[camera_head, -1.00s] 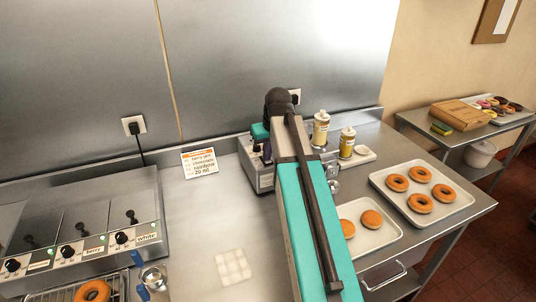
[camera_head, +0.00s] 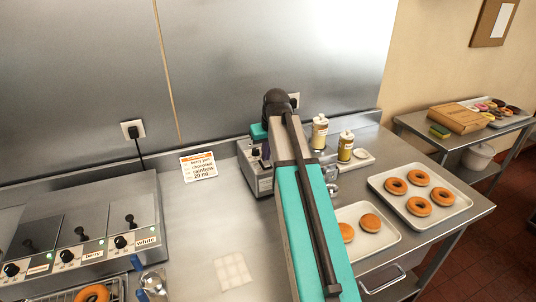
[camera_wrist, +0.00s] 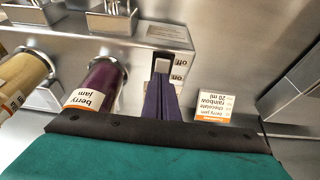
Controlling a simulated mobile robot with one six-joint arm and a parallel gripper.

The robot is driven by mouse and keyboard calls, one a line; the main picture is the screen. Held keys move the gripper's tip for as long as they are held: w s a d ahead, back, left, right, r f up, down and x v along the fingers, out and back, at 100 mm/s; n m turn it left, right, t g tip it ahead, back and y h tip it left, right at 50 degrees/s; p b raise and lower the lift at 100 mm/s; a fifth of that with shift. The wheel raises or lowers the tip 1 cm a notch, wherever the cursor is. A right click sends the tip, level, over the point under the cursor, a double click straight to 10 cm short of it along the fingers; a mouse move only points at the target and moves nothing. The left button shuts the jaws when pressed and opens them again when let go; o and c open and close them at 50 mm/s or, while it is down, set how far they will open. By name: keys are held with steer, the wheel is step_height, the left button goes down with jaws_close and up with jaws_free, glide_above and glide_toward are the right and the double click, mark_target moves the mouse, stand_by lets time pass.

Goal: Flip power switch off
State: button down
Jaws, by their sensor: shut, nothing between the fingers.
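A berry jam tube (camera_wrist: 101,85) stands close beside my fingers, and an order card (camera_wrist: 212,104) is on the other side. A tray of doughnuts (camera_head: 455,211) and a smaller tray (camera_head: 388,238) lie to the right. The counter left of the machine is mostly clear.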

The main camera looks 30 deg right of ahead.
mark_target(267, 163)
steer(key=shift+r, duration=0.1)
steer(key=shift+w+p+v, duration=0.15)
steer(key=shift+p+v, duration=0.55)
steer(key=shift+v, duration=0.2)
steer(key=shift+w+p+v, duration=0.15)
steer(key=shift+p+v, duration=0.55)
steer(key=shift+v, duration=0.25)
steer(key=s+b+v, duration=0.2)
steer(key=b+v, duration=0.1)
steer(key=v, duration=0.7)
steer(key=shift+f, duration=0.4)
steer(key=shift+s+a, duration=0.1)
